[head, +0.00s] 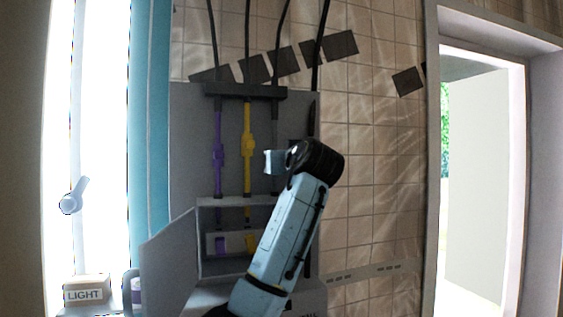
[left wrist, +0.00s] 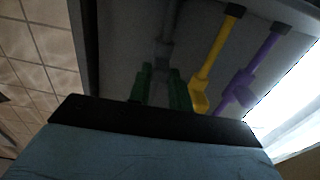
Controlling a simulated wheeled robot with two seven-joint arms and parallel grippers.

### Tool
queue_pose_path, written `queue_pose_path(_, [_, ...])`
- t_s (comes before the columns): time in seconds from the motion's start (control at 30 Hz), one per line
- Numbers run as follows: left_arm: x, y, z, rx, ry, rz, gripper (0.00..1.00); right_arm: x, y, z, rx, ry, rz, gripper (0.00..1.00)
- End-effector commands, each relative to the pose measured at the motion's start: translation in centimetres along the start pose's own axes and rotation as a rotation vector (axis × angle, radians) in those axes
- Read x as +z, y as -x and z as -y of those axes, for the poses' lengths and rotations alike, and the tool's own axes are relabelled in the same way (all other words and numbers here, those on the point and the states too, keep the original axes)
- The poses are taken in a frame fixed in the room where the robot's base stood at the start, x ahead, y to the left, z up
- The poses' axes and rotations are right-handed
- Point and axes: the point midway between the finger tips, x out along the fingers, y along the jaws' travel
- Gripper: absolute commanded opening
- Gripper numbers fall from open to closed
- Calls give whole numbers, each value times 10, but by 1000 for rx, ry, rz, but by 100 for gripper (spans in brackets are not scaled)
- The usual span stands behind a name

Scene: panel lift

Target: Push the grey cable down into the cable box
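The grey cable (head: 275,119) hangs at the right of the purple and yellow cables in the head view; its lower part is hidden behind my left arm. In the left wrist view the grey cable (left wrist: 166,50) runs down to my left gripper (left wrist: 160,84). The green fingers sit close together on either side of it and appear shut on it. In the head view these fingers are hidden by my wrist. The cable box (head: 209,265) stands below, its front open, with its right part hidden by my arm. My right gripper is not in view.
The purple cable (head: 219,152) and yellow cable (head: 248,150) reach down into the box on the left. A dark bar (head: 245,91) holds the cables above. The open grey door (head: 168,262) juts out at lower left. A LIGHT box (head: 84,294) stands further left.

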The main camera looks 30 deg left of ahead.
Motion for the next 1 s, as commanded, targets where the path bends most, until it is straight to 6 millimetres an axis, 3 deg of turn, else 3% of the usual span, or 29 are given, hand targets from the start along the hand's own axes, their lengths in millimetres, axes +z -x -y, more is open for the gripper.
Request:
queue_pose_path(0.33, [2,0,0,-1,0,0,0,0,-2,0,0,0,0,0])
queue_pose_path(0.67, [44,0,-1,1,0,1,0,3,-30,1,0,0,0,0])
queue_pose_path(1.0, [47,0,-1,0,-3,8,0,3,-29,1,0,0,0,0])
